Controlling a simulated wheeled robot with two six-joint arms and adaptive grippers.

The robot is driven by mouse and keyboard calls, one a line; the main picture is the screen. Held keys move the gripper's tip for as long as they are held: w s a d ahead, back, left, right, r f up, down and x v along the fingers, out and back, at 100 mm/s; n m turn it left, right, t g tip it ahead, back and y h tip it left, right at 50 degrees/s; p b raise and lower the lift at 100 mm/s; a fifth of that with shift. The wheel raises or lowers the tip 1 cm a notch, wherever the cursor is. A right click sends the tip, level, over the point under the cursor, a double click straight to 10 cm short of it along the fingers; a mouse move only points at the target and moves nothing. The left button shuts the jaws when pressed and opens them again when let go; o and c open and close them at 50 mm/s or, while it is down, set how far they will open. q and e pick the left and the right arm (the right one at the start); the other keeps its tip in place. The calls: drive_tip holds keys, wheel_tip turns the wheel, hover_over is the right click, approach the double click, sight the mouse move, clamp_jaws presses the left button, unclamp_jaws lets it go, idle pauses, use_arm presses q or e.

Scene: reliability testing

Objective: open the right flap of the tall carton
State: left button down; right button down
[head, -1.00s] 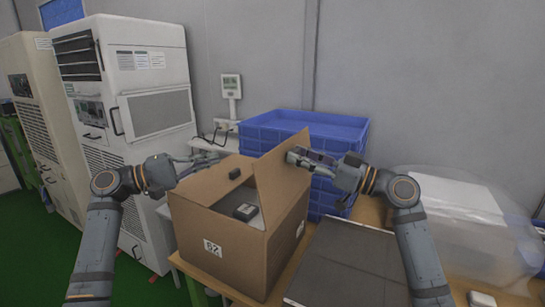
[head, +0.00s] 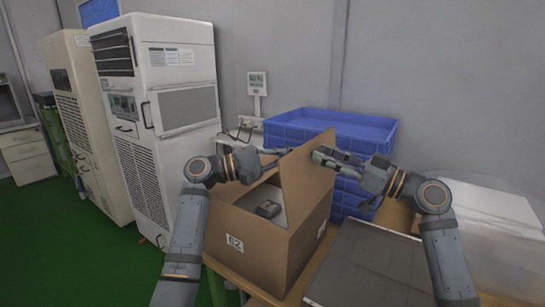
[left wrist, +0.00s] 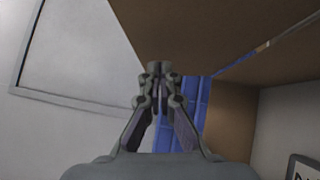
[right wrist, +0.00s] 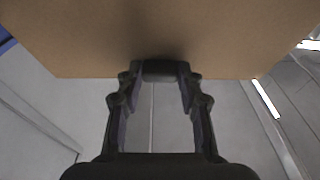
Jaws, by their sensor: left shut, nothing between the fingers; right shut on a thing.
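The tall brown carton (head: 261,247) stands on the table with its top partly open and a dark device (head: 268,209) showing inside. Its right flap (head: 305,175) stands steeply raised. My right gripper (head: 319,155) is shut on this flap from the right; in the right wrist view the flap (right wrist: 160,30) spans the top, at the fingertips. My left gripper (head: 286,151) is shut and empty, over the carton's far side just left of the flap. In the left wrist view its closed fingertips (left wrist: 160,72) are below a brown cardboard panel (left wrist: 225,30).
Stacked blue crates (head: 345,128) stand close behind the carton. A dark flat panel (head: 365,265) lies right of it, and a translucent container (head: 490,225) is at the far right. White cabinets (head: 170,100) stand on the left above green floor.

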sight(311, 153)
use_arm(q)
drive_tip(key=shift+s+d+r, duration=0.1)
drive_tip(key=shift+s+d, duration=0.35)
drive_tip(key=shift+d, duration=0.2)
use_arm(e)
drive_tip(key=shift+f, duration=0.45)
use_arm(q)
drive_tip(key=shift+s+d+r+m, duration=0.3)
drive_tip(key=shift+s+d+m, duration=0.1)
drive_tip(key=shift+s+d, duration=0.25)
use_arm(e)
drive_tip(key=shift+a+r, duration=0.1)
use_arm(q)
drive_tip(key=shift+d, duration=0.15)
use_arm(e)
drive_tip(key=c, duration=0.9)
unclamp_jaws()
use_arm(q)
drive_tip(key=shift+w, duration=0.2)
use_arm(e)
drive_tip(key=shift+o, duration=0.3)
use_arm(q)
drive_tip(key=shift+w, duration=0.1)
use_arm(e)
drive_tip(key=shift+w+r, duration=0.1)
use_arm(q)
drive_tip(key=shift+f, duration=0.1)
